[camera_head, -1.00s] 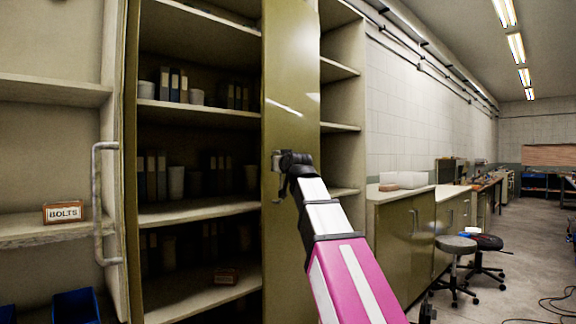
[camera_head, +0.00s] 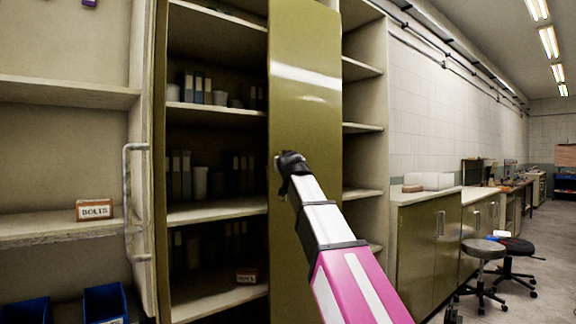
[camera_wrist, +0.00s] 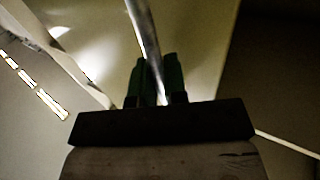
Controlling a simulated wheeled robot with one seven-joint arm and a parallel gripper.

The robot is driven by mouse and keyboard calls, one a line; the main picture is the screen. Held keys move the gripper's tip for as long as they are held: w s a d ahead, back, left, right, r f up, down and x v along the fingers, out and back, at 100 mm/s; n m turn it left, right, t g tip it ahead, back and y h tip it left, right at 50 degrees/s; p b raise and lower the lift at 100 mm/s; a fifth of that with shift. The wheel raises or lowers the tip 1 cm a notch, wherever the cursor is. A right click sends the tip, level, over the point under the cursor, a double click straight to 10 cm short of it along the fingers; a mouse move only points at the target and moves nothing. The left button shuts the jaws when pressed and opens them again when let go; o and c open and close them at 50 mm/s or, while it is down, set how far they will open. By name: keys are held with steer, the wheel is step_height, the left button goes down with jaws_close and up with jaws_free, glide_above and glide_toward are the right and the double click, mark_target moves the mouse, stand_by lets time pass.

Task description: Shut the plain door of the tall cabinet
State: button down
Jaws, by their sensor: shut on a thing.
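The tall cabinet (camera_head: 218,107) stands open in the head view, with dark shelves showing. Its plain olive door (camera_head: 305,100) hangs partly open on the right of the opening, without a handle on the face I see. My gripper (camera_head: 284,163) is at the left edge of this door, at mid height. In the wrist view my gripper (camera_wrist: 160,85) has its two dark fingers shut around a thin pale bar or edge, which seems to be part of the door. The exact grip is hidden in the head view.
The other door, with a grey bar handle (camera_head: 130,200), stands open at left. Shelves with a BOLTS box (camera_head: 94,210) and blue bins (camera_head: 105,303) are further left. Low cabinets (camera_head: 425,245) and stools (camera_head: 483,250) stand at right. The floor there is mostly free.

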steer(key=shift+w+a, duration=0.2)
steer(key=shift+w, duration=0.05)
steer(key=c, duration=1.2)
jaws_free()
steer(key=shift+w+a, duration=0.1)
steer(key=shift+r, duration=0.1)
steer(key=s+d, duration=0.1)
steer(key=s, duration=1)
steer(key=shift+d, duration=0.2)
